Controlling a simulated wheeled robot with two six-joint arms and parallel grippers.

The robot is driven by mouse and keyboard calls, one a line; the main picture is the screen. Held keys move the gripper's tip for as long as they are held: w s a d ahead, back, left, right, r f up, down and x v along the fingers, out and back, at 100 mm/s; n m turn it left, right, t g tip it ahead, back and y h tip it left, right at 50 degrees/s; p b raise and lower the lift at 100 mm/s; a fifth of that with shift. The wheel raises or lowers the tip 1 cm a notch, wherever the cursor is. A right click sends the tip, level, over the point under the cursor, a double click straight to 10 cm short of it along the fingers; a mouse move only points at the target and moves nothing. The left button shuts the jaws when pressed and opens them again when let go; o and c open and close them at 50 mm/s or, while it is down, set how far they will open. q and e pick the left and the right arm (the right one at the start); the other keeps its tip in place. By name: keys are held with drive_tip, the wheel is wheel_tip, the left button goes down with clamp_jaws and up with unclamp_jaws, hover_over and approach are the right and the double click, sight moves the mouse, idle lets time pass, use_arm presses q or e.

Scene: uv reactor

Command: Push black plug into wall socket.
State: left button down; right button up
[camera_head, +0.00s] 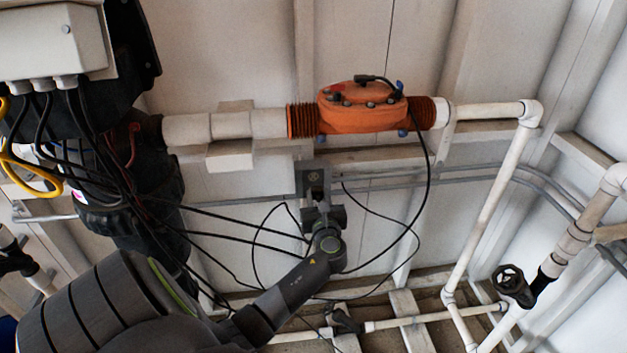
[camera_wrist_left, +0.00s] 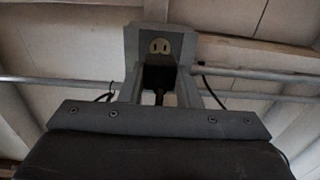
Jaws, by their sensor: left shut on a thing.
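The wall socket (camera_head: 313,176) is in a small grey box on the wall, below the orange reactor in the head view. In the left wrist view, one pale two-slot outlet of the wall socket (camera_wrist_left: 160,46) shows above the plug. My left gripper (camera_head: 321,204) is directly in front of the lower part of the box. It is shut on the black plug (camera_wrist_left: 159,77), whose cord hangs down between the fingers. The plug covers the area below the visible outlet. Its prongs are hidden, so I cannot tell whether it is seated. My right gripper is not in view.
The orange reactor (camera_head: 362,112) sits in a white pipe (camera_head: 485,111) above. Loose black cables (camera_head: 255,235) loop around my left arm. A grey conduit (camera_head: 245,198) runs along the wall. A black valve handle (camera_head: 512,285) is at the lower right.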

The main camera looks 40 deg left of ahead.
use_arm(q)
drive_tip(key=shift+b+x, duration=0.45)
drive_tip(key=shift+x, duration=2.5)
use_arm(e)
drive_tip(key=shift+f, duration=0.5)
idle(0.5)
use_arm(q)
drive_tip(key=c, duration=1)
unclamp_jaws()
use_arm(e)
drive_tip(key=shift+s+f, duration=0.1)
use_arm(q)
drive_tip(key=v, duration=1.7)
drive_tip(key=shift+d, duration=0.2)
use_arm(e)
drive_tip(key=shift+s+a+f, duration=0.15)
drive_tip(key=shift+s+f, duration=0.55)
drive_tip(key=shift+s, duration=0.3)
use_arm(q)
drive_tip(key=shift+s, duration=0.1)
